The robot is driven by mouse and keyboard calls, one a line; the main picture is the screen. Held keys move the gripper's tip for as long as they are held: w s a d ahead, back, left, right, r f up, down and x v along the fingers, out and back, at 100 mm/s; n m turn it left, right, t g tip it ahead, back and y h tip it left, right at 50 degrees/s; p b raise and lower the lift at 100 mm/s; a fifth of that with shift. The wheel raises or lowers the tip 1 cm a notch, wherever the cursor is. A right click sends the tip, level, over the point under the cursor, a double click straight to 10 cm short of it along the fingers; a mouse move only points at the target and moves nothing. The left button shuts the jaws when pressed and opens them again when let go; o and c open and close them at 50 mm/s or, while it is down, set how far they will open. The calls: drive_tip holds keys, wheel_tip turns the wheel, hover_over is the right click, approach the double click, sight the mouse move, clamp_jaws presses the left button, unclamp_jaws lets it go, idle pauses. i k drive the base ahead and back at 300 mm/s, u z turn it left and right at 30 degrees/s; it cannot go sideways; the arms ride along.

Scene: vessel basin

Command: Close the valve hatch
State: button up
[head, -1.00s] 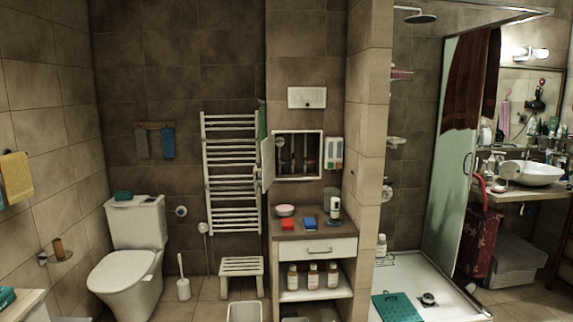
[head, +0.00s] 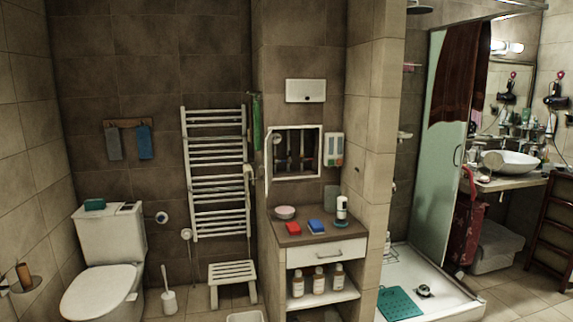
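The valve hatch is a white-framed opening (head: 321,151) in the brown tiled wall above a small cabinet. Its door (head: 269,160) stands open, swung out on the left side and seen nearly edge-on. Dark pipes and valves (head: 296,150) show inside the recess. My gripper does not show in this view.
A towel rail (head: 217,175), a stool (head: 232,272) and a toilet (head: 105,290) stand to the left. A tiled pillar (head: 377,140) stands to the right.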

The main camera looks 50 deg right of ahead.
sight(266, 161)
drive_tip(key=z, duration=0.45)
drive_tip(key=i, duration=0.55)
drive_tip(key=z, duration=0.8)
drive_tip(key=i, duration=1.2)
drive_tip(key=u, duration=0.55)
drive_tip(key=k, duration=0.75)
